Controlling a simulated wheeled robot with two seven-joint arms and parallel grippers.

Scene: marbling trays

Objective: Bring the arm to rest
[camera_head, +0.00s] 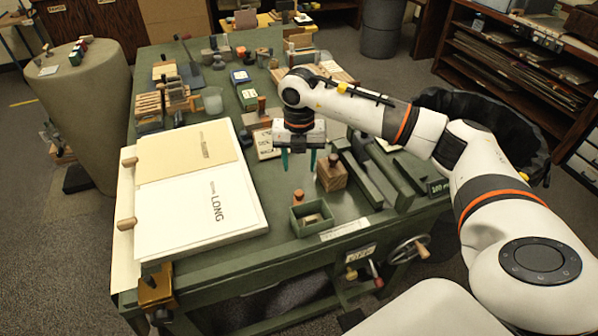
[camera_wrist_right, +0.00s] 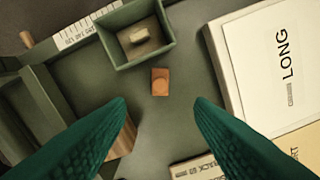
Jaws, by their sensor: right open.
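My right gripper (camera_head: 298,160) hangs above the green worktable (camera_head: 285,238), fingers pointing down. In the right wrist view its two dark green fingers (camera_wrist_right: 160,104) are spread apart with nothing held between them. A small orange-brown wooden piece (camera_wrist_right: 160,82) stands on the table beyond the fingertips, apart from them; it also shows in the head view (camera_head: 298,197). My right arm (camera_head: 425,130) reaches in from the right, bent at the elbow and stretched out over the table. My left arm and gripper are not visible.
A green open box (camera_head: 298,226) holding a pale block is near the front edge. A wooden block (camera_head: 331,178) stands close to the right gripper. White "LONG" board (camera_head: 190,222) lies left. Tools crowd the back. A grey bin (camera_head: 381,35) and shelves (camera_head: 510,75) stand behind.

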